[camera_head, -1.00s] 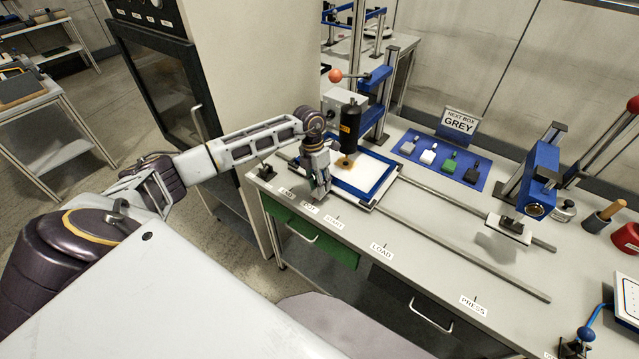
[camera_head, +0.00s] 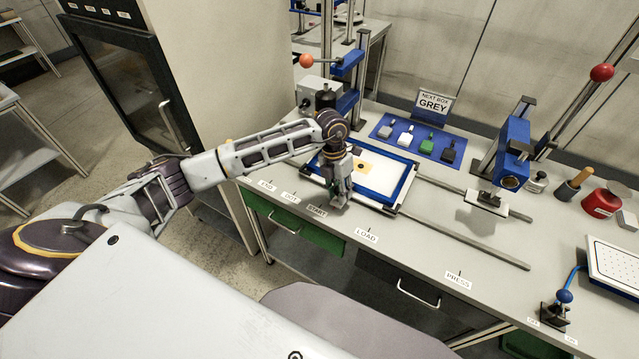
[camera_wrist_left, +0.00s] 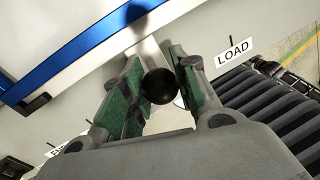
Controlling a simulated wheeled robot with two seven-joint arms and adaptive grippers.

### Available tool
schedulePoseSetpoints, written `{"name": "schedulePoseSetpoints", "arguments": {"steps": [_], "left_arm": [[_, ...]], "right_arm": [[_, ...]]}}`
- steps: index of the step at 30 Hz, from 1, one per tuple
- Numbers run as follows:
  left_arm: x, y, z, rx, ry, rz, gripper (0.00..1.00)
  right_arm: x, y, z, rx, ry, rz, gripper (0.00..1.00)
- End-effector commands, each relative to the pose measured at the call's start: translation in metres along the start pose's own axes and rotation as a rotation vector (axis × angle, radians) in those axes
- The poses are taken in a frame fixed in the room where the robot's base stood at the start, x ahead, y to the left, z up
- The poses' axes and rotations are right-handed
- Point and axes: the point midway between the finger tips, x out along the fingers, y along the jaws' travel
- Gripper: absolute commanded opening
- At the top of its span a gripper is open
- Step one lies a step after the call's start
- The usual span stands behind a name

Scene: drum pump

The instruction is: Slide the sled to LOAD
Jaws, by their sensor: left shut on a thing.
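The sled is a blue frame (camera_head: 403,182) around a white sheet with a small tan patch. It sits on two parallel rails, and its near edge is level with the gap between the START label (camera_head: 317,211) and the LOAD label (camera_head: 366,236). My left gripper (camera_head: 340,198) is at the sled's near left side, shut on its black ball knob (camera_wrist_left: 159,86). In the left wrist view the green-lined fingers stand either side of the knob, and the blue frame edge (camera_wrist_left: 70,50) runs behind. My right gripper is not in view.
The rails (camera_head: 470,240) run clear to the right, past the PRESS label (camera_head: 458,281), to a blue press (camera_head: 515,160). Small blocks lie on a blue mat (camera_head: 385,131) behind the rails, by a GREY sign (camera_head: 433,104).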

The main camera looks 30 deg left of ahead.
Motion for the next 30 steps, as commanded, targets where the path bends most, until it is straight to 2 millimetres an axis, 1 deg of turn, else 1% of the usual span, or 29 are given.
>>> {"name": "schedulePoseSetpoints", "arguments": {"steps": [1, 6, 12, 15, 21, 27, 30], "left_arm": [[0.003, -0.015, 0.004, 0.006, -0.003, -0.003, 0.0], [0.011, -0.052, 0.011, 0.005, -0.003, -0.002, 0.0], [0.017, -0.088, 0.019, 0.003, -0.003, -0.002, 0.0], [0.02, -0.101, 0.022, 0.002, -0.003, -0.001, 0.0], [0.022, -0.116, 0.025, 0.0, -0.003, 0.001, 0.0], [0.022, -0.119, 0.026, -0.002, -0.003, 0.002, 0.0], [0.022, -0.119, 0.026, -0.002, -0.004, 0.002, 0.0]], "right_arm": [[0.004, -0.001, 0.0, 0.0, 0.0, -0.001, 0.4], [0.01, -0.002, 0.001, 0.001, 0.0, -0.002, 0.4], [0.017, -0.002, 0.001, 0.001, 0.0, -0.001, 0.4], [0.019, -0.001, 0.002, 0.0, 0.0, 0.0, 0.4], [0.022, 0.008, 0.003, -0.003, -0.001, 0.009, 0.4], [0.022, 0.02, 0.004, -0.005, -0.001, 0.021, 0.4], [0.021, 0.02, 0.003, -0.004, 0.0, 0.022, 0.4]]}}
